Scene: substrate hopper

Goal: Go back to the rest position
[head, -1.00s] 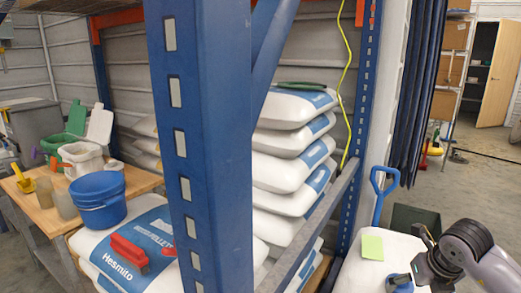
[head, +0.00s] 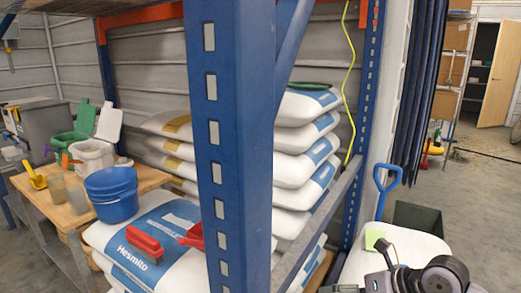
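My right arm (head: 445,274) comes in at the lower right, with a dark round joint and grey links. It is low in front of a white surface that holds a yellow-green pad (head: 374,239). Its end is partly cut off by the lower edge, and the fingers cannot be made out clearly. My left gripper is not in view.
A blue rack post (head: 234,150) stands close in front. White sacks (head: 296,141) are stacked behind it. A blue bucket (head: 112,195) and a red tool (head: 144,241) are at left. A blue-handled shovel (head: 385,190) stands right. Open floor lies at the far right.

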